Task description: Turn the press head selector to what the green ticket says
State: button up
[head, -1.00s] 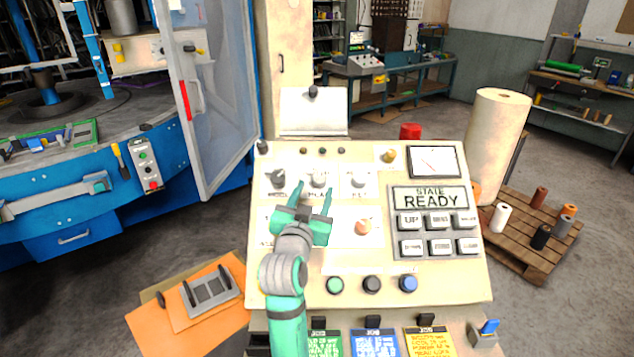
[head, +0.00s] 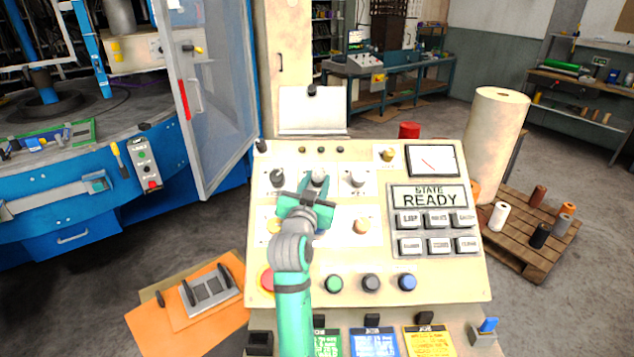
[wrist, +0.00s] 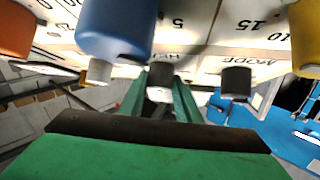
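The middle knob (head: 319,177) is straight ahead of my gripper (head: 307,194). In the wrist view, my green fingers (wrist: 161,92) are apart, with the middle knob (wrist: 160,74) at their tips; I cannot tell if they touch it. The left knob (head: 278,178) has a label reading MODE in the wrist view, where this knob (wrist: 236,82) is at right. The right knob (head: 355,178) is clear. The green ticket (head: 327,345) hangs below the panel, its text too small to read.
A blue knob (wrist: 115,25), an orange knob (wrist: 14,30) and a yellow knob (wrist: 305,35) crowd the wrist view. A red button (head: 266,279) and a green button (head: 334,284) lie near the arm. Blue and yellow tickets hang beside the green one. The display reads READY.

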jog(key=shift+n+y, duration=0.3)
jog(key=shift+n, duration=0.2)
jog(key=shift+s+d+n+t+y, duration=0.1)
jog(key=shift+d+n+t+y, duration=0.2)
jog(key=shift+n+y, duration=0.5)
jog(key=n+y, duration=0.5)
jog(key=shift+d, duration=0.3)
jog(key=shift+n+g+y, duration=1.2)
jog(key=shift+n+y, duration=0.4)
jog(key=shift+n, duration=0.6)
jog(key=shift+n+y, duration=0.3)
jog(key=o, duration=1.1)
jog(key=shift+c, duration=0.2)
